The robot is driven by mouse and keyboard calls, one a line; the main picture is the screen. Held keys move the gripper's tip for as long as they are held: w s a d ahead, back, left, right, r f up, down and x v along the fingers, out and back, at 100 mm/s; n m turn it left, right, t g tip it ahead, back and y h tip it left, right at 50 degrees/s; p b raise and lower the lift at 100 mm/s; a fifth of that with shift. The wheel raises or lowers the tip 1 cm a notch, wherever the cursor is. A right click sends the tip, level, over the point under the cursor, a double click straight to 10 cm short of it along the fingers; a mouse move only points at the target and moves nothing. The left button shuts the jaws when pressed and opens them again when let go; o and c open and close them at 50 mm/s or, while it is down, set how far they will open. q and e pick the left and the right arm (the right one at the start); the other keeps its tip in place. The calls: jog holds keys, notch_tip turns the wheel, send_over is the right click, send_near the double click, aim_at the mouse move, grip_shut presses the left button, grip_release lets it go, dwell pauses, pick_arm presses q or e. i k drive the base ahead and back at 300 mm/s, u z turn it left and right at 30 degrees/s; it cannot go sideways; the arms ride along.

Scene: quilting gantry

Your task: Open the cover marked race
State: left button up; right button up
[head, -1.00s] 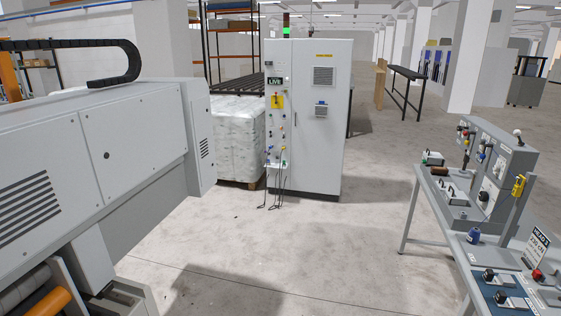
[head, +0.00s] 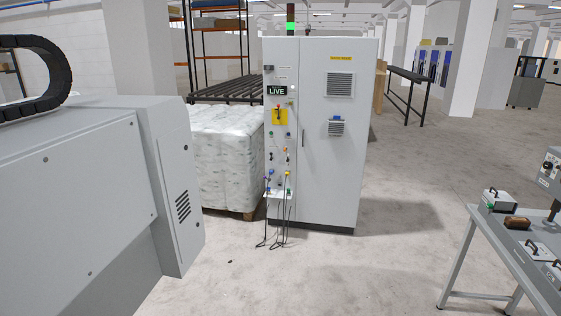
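No cover with a readable "race" mark shows in the head view. The grey machine housing (head: 75,195) at the left has flat panels with small fasteners and a slotted vent, and no lettering on it can be read. A tall light grey cabinet (head: 325,160) stands upright in the middle, its doors shut, with a sign reading LIVE (head: 277,90) and a yellow switch plate (head: 280,116). Neither of my grippers is in view.
A wrapped pallet load (head: 225,155) stands between the housing and the cabinet. A workbench (head: 530,260) with several small devices is at the lower right. A dark table (head: 408,88) stands at the back.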

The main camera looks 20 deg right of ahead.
aim_at(540, 247)
jog(key=z, duration=0.25)
jog(key=i, duration=1.95)
jog(key=z, duration=1.45)
jog(key=i, duration=1.15)
jog(key=z, duration=1.1)
